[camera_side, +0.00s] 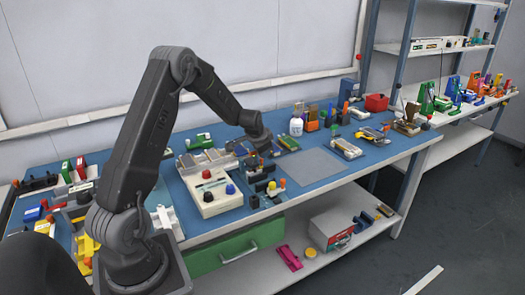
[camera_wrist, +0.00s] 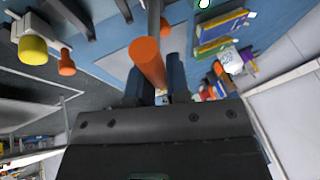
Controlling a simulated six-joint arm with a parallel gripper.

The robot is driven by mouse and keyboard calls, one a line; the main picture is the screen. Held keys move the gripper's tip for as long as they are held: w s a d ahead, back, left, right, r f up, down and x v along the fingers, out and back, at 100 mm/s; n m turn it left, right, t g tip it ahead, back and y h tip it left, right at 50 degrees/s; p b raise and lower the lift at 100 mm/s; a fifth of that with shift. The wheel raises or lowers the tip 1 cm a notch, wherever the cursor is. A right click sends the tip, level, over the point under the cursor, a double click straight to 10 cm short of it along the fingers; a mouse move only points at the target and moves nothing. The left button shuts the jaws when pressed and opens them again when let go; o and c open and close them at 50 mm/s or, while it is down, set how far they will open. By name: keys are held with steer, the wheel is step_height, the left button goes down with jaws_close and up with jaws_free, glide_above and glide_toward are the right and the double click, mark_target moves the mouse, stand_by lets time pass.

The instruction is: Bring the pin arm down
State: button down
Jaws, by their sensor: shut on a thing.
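My gripper (camera_wrist: 157,75) has its two dark fingers on either side of an orange cylindrical handle (camera_wrist: 148,62) in the wrist view. The handle stands on the end of a grey bar (camera_wrist: 154,18), which appears to be the pin arm. The gripper is shut on this handle. In the side view my gripper (camera_side: 268,152) is low over the blue bench, behind the dark fixtures at its middle. The handle is too small there to make out clearly. The pin arm's far end and what lies under it are hidden, and I cannot tell its angle.
A white box with red and blue knobs (camera_side: 209,198) stands to the left of my gripper. Dark fixtures with an orange knob (camera_side: 267,190) stand in front. A grey mat (camera_side: 308,166) to the right is bare. Bottles and small tools (camera_side: 296,125) stand behind it.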

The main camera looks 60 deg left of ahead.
steer(key=shift+d+f, duration=0.2)
steer(key=shift+f, duration=0.05)
steer(key=c, duration=1.4)
jaws_free()
steer(key=shift+c, duration=0.2)
steer(key=o, duration=0.3)
steer(key=shift+a+r, duration=0.1)
steer(key=shift+o, duration=0.2)
steer(key=v, duration=1.3)
steer(key=shift+r, duration=0.35)
steer(key=shift+s, duration=0.15)
